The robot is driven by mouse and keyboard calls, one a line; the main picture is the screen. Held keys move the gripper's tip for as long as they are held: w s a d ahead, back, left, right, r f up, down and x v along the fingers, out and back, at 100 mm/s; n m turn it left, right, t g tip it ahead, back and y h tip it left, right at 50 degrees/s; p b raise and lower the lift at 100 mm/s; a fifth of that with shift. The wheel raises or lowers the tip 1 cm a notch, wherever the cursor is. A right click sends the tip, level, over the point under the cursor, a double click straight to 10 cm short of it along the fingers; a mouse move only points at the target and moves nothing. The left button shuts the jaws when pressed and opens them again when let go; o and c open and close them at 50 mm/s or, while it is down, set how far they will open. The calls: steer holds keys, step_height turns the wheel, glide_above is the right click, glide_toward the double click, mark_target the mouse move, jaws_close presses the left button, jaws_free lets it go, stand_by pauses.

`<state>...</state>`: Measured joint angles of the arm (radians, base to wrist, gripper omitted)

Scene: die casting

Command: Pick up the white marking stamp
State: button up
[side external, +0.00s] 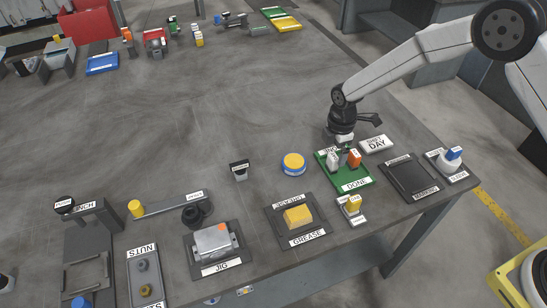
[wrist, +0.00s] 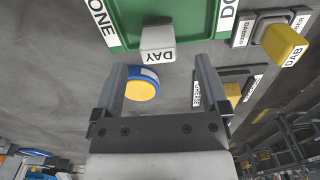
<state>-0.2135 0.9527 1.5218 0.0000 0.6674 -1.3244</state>
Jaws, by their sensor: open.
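The white marking stamp (side external: 333,161) stands at the left edge of the green DONE tray (side external: 357,185). In the wrist view the stamp (wrist: 158,40) is a pale block with a "DAY" label, at the edge of the green tray (wrist: 190,20). My gripper (side external: 342,150) is above the tray in the side view, with its fingertips partly hidden among the things there. In the wrist view my gripper (wrist: 163,66) is open, with the stamp just beyond and between its fingertips. I see no contact with the stamp.
An orange block (side external: 353,159) stands in the tray close to the stamp. A yellow and blue button (side external: 293,163) is left of the tray.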

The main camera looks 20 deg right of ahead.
mark_target(334, 156)
steer(key=shift+f, duration=0.1)
steer(key=shift+w+d+f, duration=0.1)
steer(key=shift+f, duration=2.4)
jaws_close()
